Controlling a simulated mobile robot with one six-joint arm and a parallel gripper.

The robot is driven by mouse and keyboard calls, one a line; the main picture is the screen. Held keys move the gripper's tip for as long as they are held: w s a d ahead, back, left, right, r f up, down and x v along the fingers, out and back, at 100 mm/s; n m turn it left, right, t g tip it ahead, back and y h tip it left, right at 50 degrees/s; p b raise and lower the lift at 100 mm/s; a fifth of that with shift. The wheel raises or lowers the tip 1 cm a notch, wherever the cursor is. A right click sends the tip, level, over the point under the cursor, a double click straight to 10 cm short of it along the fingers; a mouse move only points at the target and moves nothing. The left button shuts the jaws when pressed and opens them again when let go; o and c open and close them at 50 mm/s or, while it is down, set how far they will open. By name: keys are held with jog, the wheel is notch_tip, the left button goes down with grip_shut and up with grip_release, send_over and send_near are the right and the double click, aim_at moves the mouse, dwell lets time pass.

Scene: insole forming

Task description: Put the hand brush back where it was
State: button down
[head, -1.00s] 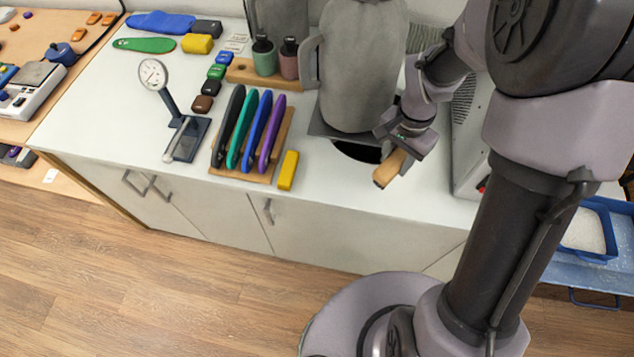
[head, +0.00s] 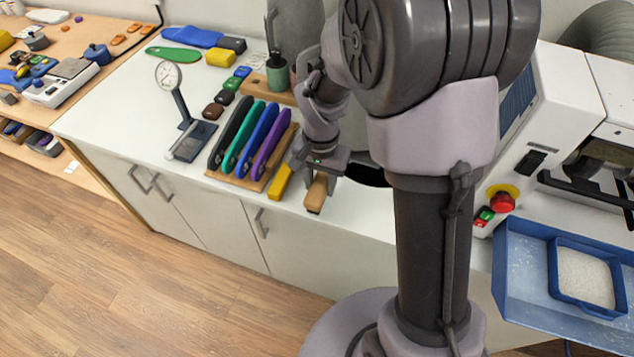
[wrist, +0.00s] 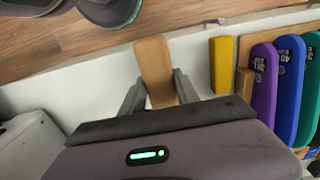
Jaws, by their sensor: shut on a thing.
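My gripper (head: 319,174) is shut on the wooden handle of the hand brush (head: 316,194), just above the white counter near its front edge. In the head view the handle sticks out below the jaws toward the front edge. In the wrist view the light wooden brush handle (wrist: 154,70) shows between the two fingers of my gripper (wrist: 160,92). The bristles are not visible in either view. A yellow block (head: 281,182) lies on the counter just left of the gripper, apart from it.
A wooden rack (head: 222,176) with several coloured insoles stands left of the yellow block. A dial gauge stand (head: 187,125) is further left. A white machine (head: 518,130) with a red button and a blue tray (head: 524,279) are at the right. The counter's front strip is partly clear.

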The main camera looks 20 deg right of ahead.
aim_at(320, 185)
jog(key=shift+w+d+f, duration=0.15)
jog(key=shift+w, duration=0.65)
jog(key=shift+w+d+f, duration=0.1)
jog(key=shift+w+f, duration=0.1)
jog(key=shift+f, duration=0.05)
jog(key=shift+f+b, duration=0.9)
jog(key=shift+f, duration=0.55)
jog(key=shift+f, duration=0.2)
jog(key=c, duration=0.9)
grip_release()
